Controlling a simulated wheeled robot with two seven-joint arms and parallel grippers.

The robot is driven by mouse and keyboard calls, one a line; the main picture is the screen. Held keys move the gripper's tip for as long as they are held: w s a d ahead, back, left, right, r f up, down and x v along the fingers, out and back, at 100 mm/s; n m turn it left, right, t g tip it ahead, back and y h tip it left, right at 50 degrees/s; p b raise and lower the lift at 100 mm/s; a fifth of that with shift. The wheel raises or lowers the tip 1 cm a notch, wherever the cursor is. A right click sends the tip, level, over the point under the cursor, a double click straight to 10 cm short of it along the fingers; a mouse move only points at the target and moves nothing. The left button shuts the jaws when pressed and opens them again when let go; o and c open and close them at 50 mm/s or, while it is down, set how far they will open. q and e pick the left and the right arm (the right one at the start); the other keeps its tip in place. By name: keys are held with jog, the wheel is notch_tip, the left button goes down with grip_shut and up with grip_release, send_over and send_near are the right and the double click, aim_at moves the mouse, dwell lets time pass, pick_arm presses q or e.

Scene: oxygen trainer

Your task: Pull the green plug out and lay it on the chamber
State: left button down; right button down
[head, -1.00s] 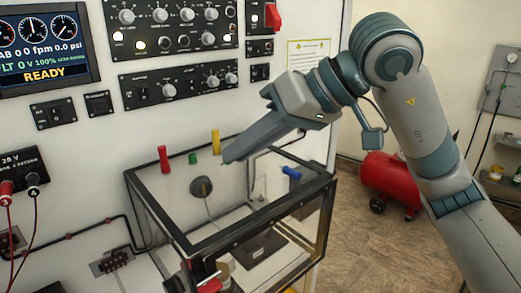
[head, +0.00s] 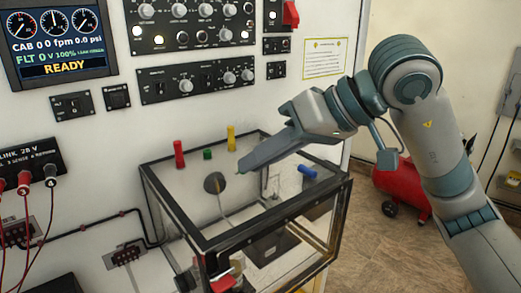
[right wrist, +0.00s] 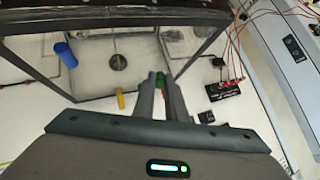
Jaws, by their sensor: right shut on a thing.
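The chamber (head: 275,216) is a clear box with a black frame, standing against the white panel. My right gripper (head: 240,171) is shut above the chamber's far part, pointing left. A small bit of green shows at its fingertips, and in the right wrist view the green plug (right wrist: 160,77) shows between the tips, mostly hidden by the fingers. A short green piece (head: 208,154) also stands at the chamber's back, between the red and yellow pieces. I cannot tell how far the held plug is from the chamber top. My left gripper is not in view.
A red piece (head: 179,153), a yellow piece (head: 231,138) and a blue piece (head: 308,171) stand around the chamber. A dark round fitting (head: 214,183) shows through it. Red leads (head: 22,205) hang at left. A red tank (head: 402,185) stands on the floor at right.

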jog(key=shift+f, duration=1.05)
jog(key=shift+f+b, duration=0.5)
jog(key=shift+b, duration=0.3)
jog(key=c, duration=1.7)
grip_release()
jog(key=shift+d+r, duration=0.1)
jog(key=shift+s+d+r+b, duration=0.15)
jog(key=shift+d+r+b, duration=0.15)
jog(key=shift+d, duration=0.1)
jog(key=shift+b+v, duration=2.55)
jog(key=shift+v, duration=5.6)
